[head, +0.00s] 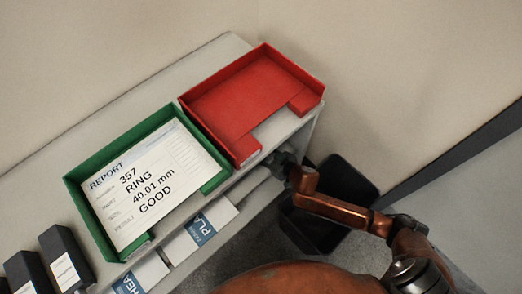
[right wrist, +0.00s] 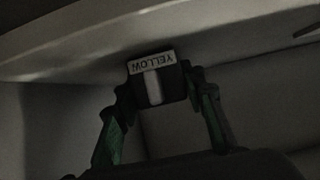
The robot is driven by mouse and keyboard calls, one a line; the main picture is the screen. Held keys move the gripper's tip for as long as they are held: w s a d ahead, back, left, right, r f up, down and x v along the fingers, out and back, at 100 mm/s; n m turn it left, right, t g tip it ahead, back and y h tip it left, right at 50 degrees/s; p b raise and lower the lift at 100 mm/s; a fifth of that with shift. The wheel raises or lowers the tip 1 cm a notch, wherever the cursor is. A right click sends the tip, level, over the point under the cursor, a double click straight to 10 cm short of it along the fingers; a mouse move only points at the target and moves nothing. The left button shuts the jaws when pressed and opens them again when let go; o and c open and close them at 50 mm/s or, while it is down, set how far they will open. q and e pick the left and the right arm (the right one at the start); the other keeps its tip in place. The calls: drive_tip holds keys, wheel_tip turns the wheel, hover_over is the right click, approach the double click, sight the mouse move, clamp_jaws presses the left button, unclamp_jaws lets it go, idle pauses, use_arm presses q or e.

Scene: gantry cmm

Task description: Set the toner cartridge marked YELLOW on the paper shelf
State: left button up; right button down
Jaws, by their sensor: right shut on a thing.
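The toner cartridge marked YELLOW (right wrist: 151,88) is a dark block with a white label, its lettering upside down in the right wrist view. My right gripper (right wrist: 153,90) is shut on it, one finger at each side. In the head view my right gripper (head: 282,160) is at the counter's right end, beneath the red tray; the cartridge cannot be made out there. Below the counter top, packs with labels starting PLA (head: 201,235) and HEA (head: 138,281) lie on what seems the paper shelf, mostly hidden. My left gripper is not in view.
A red empty tray (head: 235,100) and a green tray (head: 88,214) with a report sheet (head: 150,190) stand on the counter. Several dark boxes (head: 66,257) stand at left. A black bin (head: 345,180) is on the floor. A pale board (right wrist: 70,50) is close above the cartridge.

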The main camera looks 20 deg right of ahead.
drive_tip(key=c, duration=1.2)
unclamp_jaws()
drive_tip(key=shift+o, duration=0.5)
drive_tip(key=shift+s+r, duration=0.1)
drive_tip(key=shift+r, duration=0.05)
